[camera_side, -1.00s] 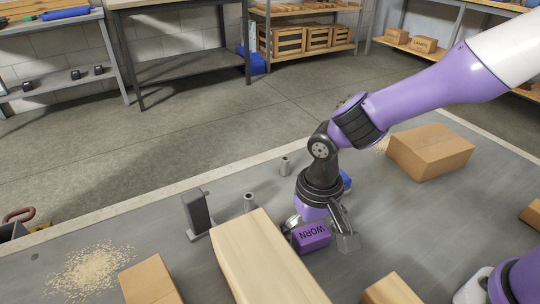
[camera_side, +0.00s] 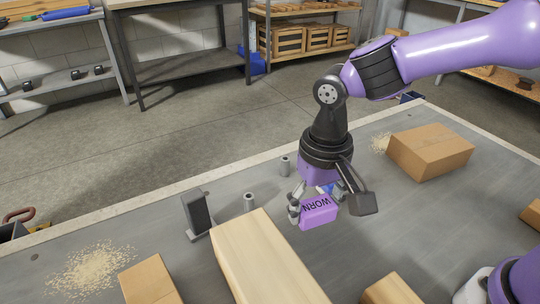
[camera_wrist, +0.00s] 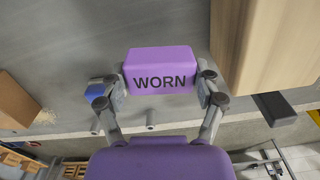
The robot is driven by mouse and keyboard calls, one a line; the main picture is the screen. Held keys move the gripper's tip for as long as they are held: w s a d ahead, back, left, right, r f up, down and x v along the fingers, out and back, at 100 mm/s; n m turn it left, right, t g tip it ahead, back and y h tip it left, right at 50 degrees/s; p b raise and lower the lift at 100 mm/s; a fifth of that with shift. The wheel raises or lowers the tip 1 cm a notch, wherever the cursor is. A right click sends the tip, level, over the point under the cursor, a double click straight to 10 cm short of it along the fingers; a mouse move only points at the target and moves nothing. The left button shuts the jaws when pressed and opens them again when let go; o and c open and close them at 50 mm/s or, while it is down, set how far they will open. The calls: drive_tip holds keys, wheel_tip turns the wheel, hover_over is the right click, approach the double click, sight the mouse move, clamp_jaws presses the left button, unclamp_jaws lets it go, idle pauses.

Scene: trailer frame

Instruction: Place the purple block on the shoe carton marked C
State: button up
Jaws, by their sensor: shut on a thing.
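The purple block (camera_side: 320,212), lettered WORN, is held above the grey bench by my gripper (camera_side: 318,204). In the wrist view the block (camera_wrist: 160,62) sits between the two fingers of my gripper (camera_wrist: 162,82), which are shut on its sides. Plain brown cartons stand on the bench: one at the right (camera_side: 430,150), one at the front left (camera_side: 150,283), one at the front (camera_side: 390,291) and part of one at the right edge (camera_side: 532,214). I can read no letter C on any of them.
A long pale wooden block (camera_side: 262,255) lies left of and in front of my gripper. A dark upright bracket (camera_side: 198,213) and short grey posts (camera_side: 249,202) stand behind it. A blue item (camera_wrist: 97,90) is near the left finger. Shavings (camera_side: 92,268) lie at left.

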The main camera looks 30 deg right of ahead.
drive_tip(key=w+d+r+m, duration=0.3)
drive_tip(key=d+m, duration=0.1)
drive_tip(key=d, duration=0.3)
drive_tip(key=w+d+r+m, duration=0.3)
drive_tip(key=d+r+m, duration=0.1)
drive_tip(key=d, duration=0.3)
drive_tip(key=d+r+m, duration=0.3)
drive_tip(key=d+m, duration=0.5)
drive_tip(key=d, duration=0.7)
hover_over(434, 140)
drive_tip(key=f, duration=0.6)
drive_tip(key=shift+a+f, duration=0.2)
drive_tip(key=shift+a, duration=0.05)
drive_tip(key=shift+d+f, duration=0.2)
drive_tip(key=shift+f, duration=1.95)
